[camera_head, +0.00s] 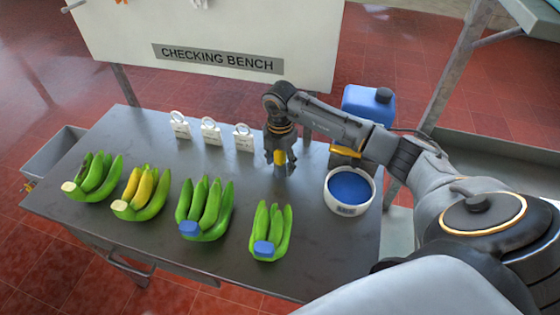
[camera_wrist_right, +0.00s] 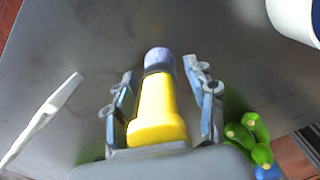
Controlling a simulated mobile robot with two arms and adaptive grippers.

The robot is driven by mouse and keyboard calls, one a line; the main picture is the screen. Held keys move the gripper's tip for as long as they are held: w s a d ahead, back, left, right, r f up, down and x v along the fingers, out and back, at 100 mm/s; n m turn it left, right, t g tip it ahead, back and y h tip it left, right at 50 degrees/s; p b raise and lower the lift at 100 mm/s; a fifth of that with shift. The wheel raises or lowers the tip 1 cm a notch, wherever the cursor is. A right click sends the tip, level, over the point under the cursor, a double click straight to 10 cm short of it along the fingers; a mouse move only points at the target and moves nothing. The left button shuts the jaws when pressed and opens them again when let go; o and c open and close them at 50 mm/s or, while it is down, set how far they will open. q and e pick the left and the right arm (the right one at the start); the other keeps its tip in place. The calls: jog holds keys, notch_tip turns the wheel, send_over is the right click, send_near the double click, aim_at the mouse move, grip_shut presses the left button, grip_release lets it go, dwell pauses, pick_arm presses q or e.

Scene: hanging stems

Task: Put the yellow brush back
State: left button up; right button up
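My right gripper (camera_head: 280,168) is upright over the bench (camera_head: 150,245), to the right of the white tags. It is shut on the yellow brush (camera_head: 280,157), with fingers on both sides of it. In the right wrist view the yellow brush (camera_wrist_right: 158,108) lies between the two fingers (camera_wrist_right: 165,98), its blue-grey end pointing away from the palm toward the bench top. The fingers hide part of the brush in the head view. A white pot (camera_head: 349,209) with blue content stands to the right of the gripper. My left gripper is not in view.
Several green banana bunches, one with a yellow banana (camera_head: 141,188), line the bench front. White tags (camera_head: 210,131) stand behind them. A blue canister (camera_head: 368,103) and a partly hidden yellow item (camera_head: 345,151) are near my arm. Bare bench lies between gripper and pot.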

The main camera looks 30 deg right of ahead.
jog(key=shift+r, duration=0.1)
notch_tip(320, 180, up, 11)
jog(key=b, duration=0.2)
jog(key=shift+b, duration=0.4)
jog(key=shift+r, duration=0.6)
